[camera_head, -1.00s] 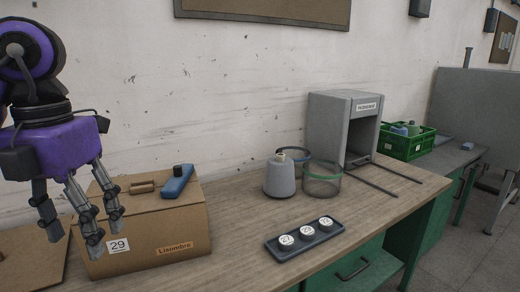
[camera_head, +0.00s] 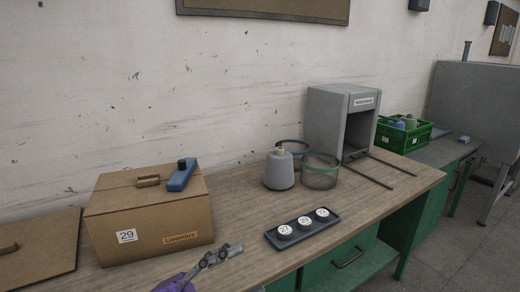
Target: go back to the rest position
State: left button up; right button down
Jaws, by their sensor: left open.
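My left gripper (camera_head: 222,256) is at the bottom edge of the head view, in front of the table's near edge and to the right of the cardboard box. Only part of its grey fingers and a bit of its purple body show. It is open, and I see nothing held in it. My right gripper is not in view. The closed cardboard box (camera_head: 150,223), labelled 29, stands on the wooden table (camera_head: 235,205) at the left. A blue object with a black knob (camera_head: 181,178) lies on its lid.
A grey yarn cone (camera_head: 279,171) and wire baskets (camera_head: 320,173) stand mid-table. A dark tray (camera_head: 303,241) with three numbered round pieces lies near the front edge. A grey metal housing (camera_head: 336,118) and green crate (camera_head: 395,137) are farther right.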

pick_arm(q)
jog(key=s+a+f+n+t+y+p, duration=0.1)
jog(key=a+f+n+t+y, duration=0.45)
jog(key=f+n+y, duration=0.45)
jog(key=s+a+f+n+t+y, duration=0.1)
jog(key=a+f+n+t+y, duration=0.4)
jog(key=f+n, duration=0.45)
jog(key=s+a+f+n+g+y, duration=0.2)
jog(key=s+f+g, duration=0.2)
jog(key=s+f, duration=0.6)
jog(key=s+a+f+n+g+y, duration=0.2)
jog(key=s+a+f+g+y, duration=0.1)
jog(key=s+f, duration=0.6)
jog(key=shift+s+a+f+n+g+y+p, duration=0.3)
jog(key=shift+s+f+n+g+p, duration=0.1)
jog(key=shift+f+g, duration=0.25)
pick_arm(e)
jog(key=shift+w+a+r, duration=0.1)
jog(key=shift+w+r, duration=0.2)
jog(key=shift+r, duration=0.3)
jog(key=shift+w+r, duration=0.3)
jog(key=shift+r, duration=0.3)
